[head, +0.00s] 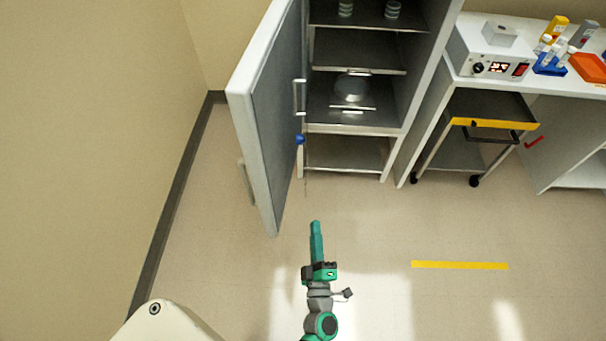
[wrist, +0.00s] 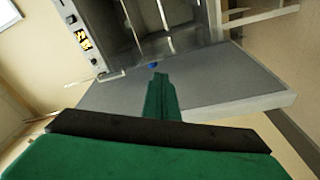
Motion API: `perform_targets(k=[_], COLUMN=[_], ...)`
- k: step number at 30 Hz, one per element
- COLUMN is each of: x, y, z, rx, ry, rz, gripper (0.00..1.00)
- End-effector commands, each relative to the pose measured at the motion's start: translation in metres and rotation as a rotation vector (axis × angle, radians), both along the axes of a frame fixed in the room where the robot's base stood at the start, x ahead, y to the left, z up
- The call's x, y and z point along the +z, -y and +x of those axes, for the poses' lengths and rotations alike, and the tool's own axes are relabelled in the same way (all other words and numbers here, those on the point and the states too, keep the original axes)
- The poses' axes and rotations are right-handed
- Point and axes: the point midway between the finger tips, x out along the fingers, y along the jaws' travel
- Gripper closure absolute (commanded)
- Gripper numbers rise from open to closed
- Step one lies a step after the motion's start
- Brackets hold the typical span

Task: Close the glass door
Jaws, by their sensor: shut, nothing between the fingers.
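The glass door (head: 262,110) is a grey panel in a pale frame. In the wrist view the door (wrist: 215,82) spans the picture beyond my fingers. My green gripper (head: 316,226) is shut and empty. It is in front of the cabinet, just right of the door's near lower corner in the head view. The fingertips (wrist: 160,80) overlap the door in the wrist view; I cannot tell whether they touch it.
The cabinet's shelves (head: 355,88) hold a few vessels. A small blue knob (head: 299,139) shows beside the door. A cart (head: 490,110) stands under the bench at right. A wall is at left. The floor right of my gripper is clear, with a yellow strip (head: 460,265).

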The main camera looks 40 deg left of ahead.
Motion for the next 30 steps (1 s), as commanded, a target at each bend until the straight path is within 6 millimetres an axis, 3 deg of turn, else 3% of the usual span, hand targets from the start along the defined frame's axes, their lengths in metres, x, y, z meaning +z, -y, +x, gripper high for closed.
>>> perform_targets(k=[3, 9, 20, 30], x=[-0.010, -0.023, -0.029, -0.029], y=[-0.041, -0.090, -0.122, -0.170], z=[0.032, 0.066, 0.087, 0.122], rx=[0.097, 0.213, 0.267, 0.266], ry=[0.094, 0.207, 0.255, 0.255], rz=[-0.129, -0.299, -0.376, -0.375], gripper=[1.00, 1.00, 1.00, 1.00])
